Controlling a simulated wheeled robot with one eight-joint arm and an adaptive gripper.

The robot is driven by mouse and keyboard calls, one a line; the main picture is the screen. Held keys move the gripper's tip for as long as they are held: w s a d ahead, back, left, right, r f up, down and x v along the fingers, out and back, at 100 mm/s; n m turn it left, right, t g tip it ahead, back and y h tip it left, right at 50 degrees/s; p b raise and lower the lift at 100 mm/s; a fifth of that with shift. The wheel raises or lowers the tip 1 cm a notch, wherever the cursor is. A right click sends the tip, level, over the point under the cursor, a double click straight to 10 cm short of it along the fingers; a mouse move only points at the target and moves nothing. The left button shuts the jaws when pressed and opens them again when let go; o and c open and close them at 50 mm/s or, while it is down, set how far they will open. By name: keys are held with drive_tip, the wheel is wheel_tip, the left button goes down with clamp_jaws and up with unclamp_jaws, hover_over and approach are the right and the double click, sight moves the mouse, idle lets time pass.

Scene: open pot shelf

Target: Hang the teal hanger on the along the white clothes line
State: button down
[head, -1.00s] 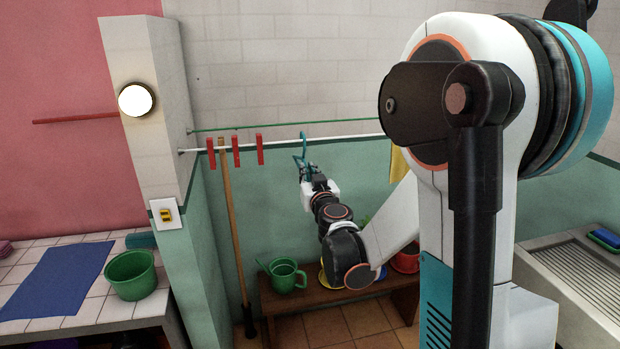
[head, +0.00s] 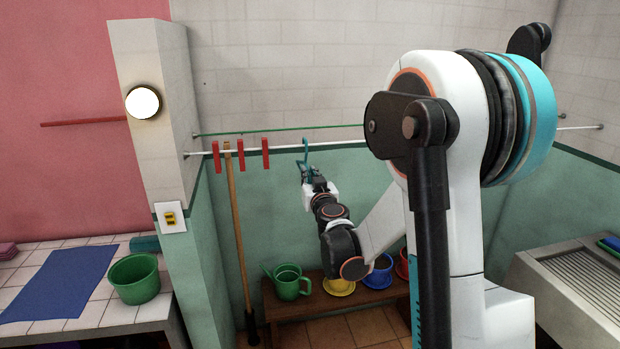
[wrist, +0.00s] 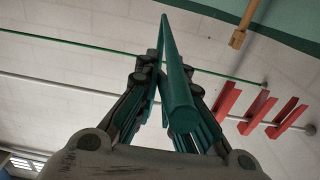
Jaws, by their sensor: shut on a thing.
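The teal hanger (head: 306,150) is held up at the white clothes line (head: 343,145). Its upper end overlaps the line in the head view, but I cannot tell whether it touches or hooks over it. My gripper (head: 315,178) is just below the line, shut on the hanger. In the wrist view the hanger (wrist: 177,85) rises between the fingers of my gripper (wrist: 160,75). It crosses in front of the white line (wrist: 50,82). The hanger's full shape is hidden by its edge-on angle and by my fingers.
A green line (head: 280,130) runs behind the white one. Several red clothes pegs (head: 241,153) hang left of the hanger, by a wooden pole (head: 236,220). A bench (head: 330,305) with a green watering can (head: 290,283) and pots stands below. My arm hides part of the line.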

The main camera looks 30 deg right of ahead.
drive_tip(key=shift+f, duration=0.25)
drive_tip(key=c, duration=1.6)
unclamp_jaws()
drive_tip(key=v, duration=1.2)
